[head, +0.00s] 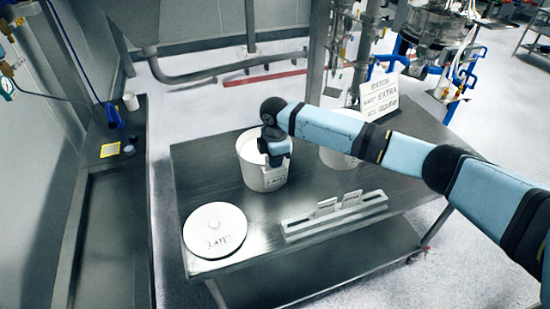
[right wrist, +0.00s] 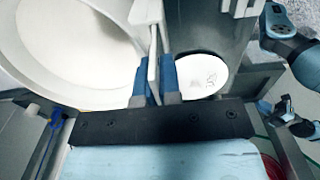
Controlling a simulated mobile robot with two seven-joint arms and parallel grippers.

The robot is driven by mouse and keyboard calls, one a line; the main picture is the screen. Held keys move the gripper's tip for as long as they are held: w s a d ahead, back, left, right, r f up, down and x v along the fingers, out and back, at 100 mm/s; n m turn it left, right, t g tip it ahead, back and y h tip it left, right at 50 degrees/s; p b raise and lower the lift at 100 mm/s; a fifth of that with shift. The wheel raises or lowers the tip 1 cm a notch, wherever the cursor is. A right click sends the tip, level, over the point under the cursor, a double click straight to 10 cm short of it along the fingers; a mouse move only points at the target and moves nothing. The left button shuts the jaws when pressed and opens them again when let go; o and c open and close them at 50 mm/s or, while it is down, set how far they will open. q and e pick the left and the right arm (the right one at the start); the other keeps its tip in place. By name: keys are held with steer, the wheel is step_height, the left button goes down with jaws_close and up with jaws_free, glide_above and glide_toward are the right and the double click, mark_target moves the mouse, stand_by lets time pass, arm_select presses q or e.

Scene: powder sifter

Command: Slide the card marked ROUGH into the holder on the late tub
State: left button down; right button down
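The late tub (head: 250,172) is an open white tub of pale powder at the table's middle left. It also shows in the right wrist view (right wrist: 112,88). A label on its front is partly covered by my right gripper (head: 275,158). In the right wrist view my right gripper's blue fingers (right wrist: 154,88) are closed on a thin white card (right wrist: 154,60), seen edge-on beside the tub's outer wall. Its writing is hidden. A pale holder part (right wrist: 147,10) is close to the card; I cannot tell whether they touch or overlap. My left gripper (right wrist: 288,108) seems to show small at right.
A white lid (head: 214,229) marked LATE lies front left. A grey rack (head: 335,217) with upright cards stands at the table's front. A second white tub (head: 338,159) is partly behind my arm. A sign (head: 379,97) stands at the back right.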

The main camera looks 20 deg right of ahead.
steer(key=shift+f, duration=0.45)
steer(key=c, duration=1.2)
jaws_free()
